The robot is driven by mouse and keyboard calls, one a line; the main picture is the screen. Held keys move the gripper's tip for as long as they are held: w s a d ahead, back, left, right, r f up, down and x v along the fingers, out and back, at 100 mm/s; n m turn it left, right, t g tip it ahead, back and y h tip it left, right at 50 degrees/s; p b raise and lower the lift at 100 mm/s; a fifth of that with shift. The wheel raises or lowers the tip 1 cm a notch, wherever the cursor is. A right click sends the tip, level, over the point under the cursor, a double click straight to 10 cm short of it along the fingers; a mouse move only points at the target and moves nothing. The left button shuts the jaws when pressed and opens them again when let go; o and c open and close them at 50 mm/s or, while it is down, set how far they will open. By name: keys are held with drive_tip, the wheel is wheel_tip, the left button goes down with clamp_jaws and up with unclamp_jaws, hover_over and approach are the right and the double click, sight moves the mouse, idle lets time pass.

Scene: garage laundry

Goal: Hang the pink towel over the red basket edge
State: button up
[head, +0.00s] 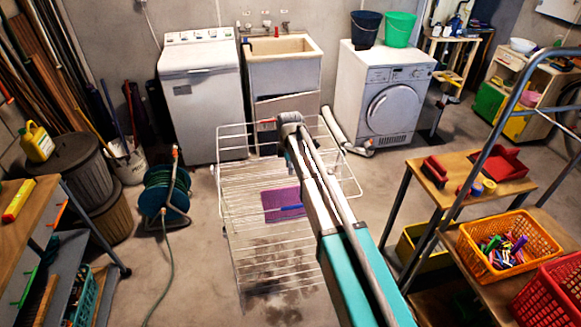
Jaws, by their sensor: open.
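A flat pink-purple cloth (281,203) with a blue strip across it shows at the middle of the white wire drying rack (232,215). It looks like the towel. I cannot tell whether it hangs on the wires or lies below them. The red basket (548,300) stands at the lower right on the wooden shelf unit, partly cut off by the frame. My gripper (289,122) is at the far end of my outstretched arm, above the rack's back end and beyond the cloth. It is open and apart from the cloth; its fingers are small and mostly hidden.
An orange basket (510,245) of coloured pegs stands beside the red one. A grey metal frame (478,160) rises by the shelf. A hose reel (165,193) stands left of the rack. Open floor (205,285) lies left of the rack.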

sight(289, 187)
drive_tip(key=shift+f, duration=0.2)
wheel_tip(289, 187, down, 11)
drive_tip(key=b, duration=1.1)
drive_tip(key=shift+w+r, duration=0.15)
drive_tip(key=shift+c, duration=0.3)
clamp_jaws()
drive_tip(key=shift+r, duration=0.15)
drive_tip(key=shift+r+p, duration=4.35)
drive_tip(key=shift+p, duration=0.2)
drive_tip(key=shift+s, duration=0.2)
drive_tip(key=shift+s+d, duration=0.25)
drive_tip(key=shift+s, duration=0.55)
